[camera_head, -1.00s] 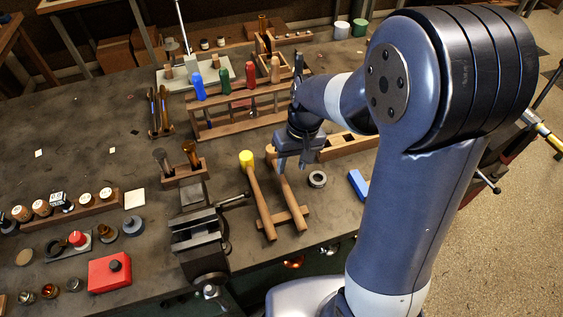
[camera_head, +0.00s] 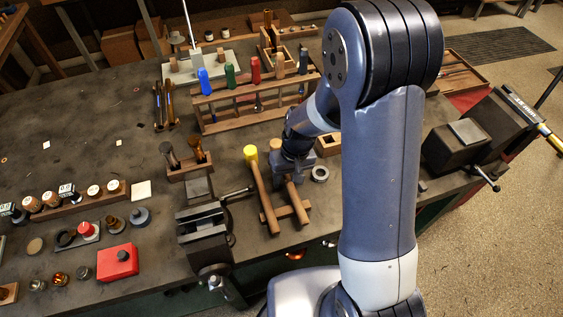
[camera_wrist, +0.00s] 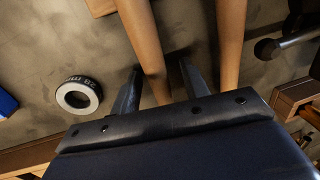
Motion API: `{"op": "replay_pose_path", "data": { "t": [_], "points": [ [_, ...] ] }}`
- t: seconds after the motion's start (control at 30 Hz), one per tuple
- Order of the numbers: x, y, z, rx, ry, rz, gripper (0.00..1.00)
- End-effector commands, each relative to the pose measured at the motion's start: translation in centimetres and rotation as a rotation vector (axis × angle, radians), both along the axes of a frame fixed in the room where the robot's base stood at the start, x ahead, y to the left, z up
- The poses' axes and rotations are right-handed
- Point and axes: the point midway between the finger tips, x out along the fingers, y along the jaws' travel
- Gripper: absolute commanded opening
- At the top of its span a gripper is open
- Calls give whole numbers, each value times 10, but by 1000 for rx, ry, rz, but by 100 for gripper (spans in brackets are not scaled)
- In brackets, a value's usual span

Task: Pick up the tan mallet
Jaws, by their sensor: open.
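The tan mallet (camera_head: 294,200) lies with its handle on a low wooden rest (camera_head: 299,212), to the right of a yellow-headed mallet (camera_head: 262,190). In the wrist view my gripper (camera_wrist: 160,84) is open, with one finger on each side of the tan mallet's handle (camera_wrist: 146,45). The yellow-headed mallet's handle (camera_wrist: 231,40) is outside the right finger. I cannot tell whether either finger touches wood.
A tape-like ring (camera_head: 320,174) lies close right of my gripper, also in the wrist view (camera_wrist: 79,95). A vise (camera_head: 205,230) stands left of the mallets. A wooden tool rack (camera_head: 245,122) with coloured handles stands behind.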

Motion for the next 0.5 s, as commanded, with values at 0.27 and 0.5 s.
{"op": "replay_pose_path", "data": {
  "t": [0.27,0.5],
  "points": [
    [0,0,0,0,0,0,29],
    [0,0,0,0,0,0,10]
  ]
}}
